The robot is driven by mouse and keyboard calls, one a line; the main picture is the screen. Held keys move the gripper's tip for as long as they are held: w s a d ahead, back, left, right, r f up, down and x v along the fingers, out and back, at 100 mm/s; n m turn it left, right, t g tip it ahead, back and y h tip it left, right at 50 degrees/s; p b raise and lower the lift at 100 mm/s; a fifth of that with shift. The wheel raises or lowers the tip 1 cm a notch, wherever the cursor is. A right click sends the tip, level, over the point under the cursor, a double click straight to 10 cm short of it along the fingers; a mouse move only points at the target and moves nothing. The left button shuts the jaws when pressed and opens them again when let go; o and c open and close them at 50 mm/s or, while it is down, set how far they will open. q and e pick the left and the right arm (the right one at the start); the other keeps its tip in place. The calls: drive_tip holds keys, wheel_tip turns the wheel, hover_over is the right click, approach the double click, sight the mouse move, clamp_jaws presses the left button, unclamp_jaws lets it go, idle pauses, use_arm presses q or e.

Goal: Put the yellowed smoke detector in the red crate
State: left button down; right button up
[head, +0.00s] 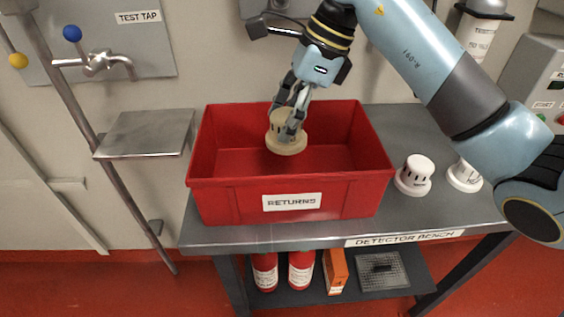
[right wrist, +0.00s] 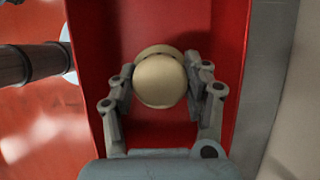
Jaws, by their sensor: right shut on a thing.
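The yellowed smoke detector (head: 287,143) is a round cream-yellow unit with a wider base. My right gripper (head: 291,117) is shut on it and holds it over or inside the open red crate (head: 290,197), which carries a RETURNS label. In the right wrist view the detector (right wrist: 160,80) sits between both fingers of the gripper (right wrist: 162,95), with the red crate's floor (right wrist: 160,135) behind it. I cannot tell whether the detector touches the crate floor. My left gripper is not in view.
Two white detectors, one nearer (head: 414,174) and one farther right (head: 464,175), stand on the grey detector bench (head: 400,220) right of the crate. A metal shelf (head: 146,133) and a tap (head: 100,63) are at left. Red bottles (head: 301,270) stand on the lower shelf.

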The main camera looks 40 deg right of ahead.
sight(302, 132)
wheel_tip(302, 132, down, 9)
drive_tip(key=shift+s+r+p, duration=0.1)
drive_tip(key=shift+r+p, duration=0.1)
drive_tip(key=shift+p, duration=0.2)
drive_tip(key=shift+f, duration=0.35)
drive_tip(key=o, duration=1.2)
drive_tip(key=shift+f, duration=0.1)
drive_tip(key=shift+r, duration=0.25)
drive_tip(key=b+v, duration=0.1)
drive_tip(key=v, duration=1)
drive_tip(key=shift+s+d+r, duration=0.1)
drive_tip(key=shift+r, duration=0.3)
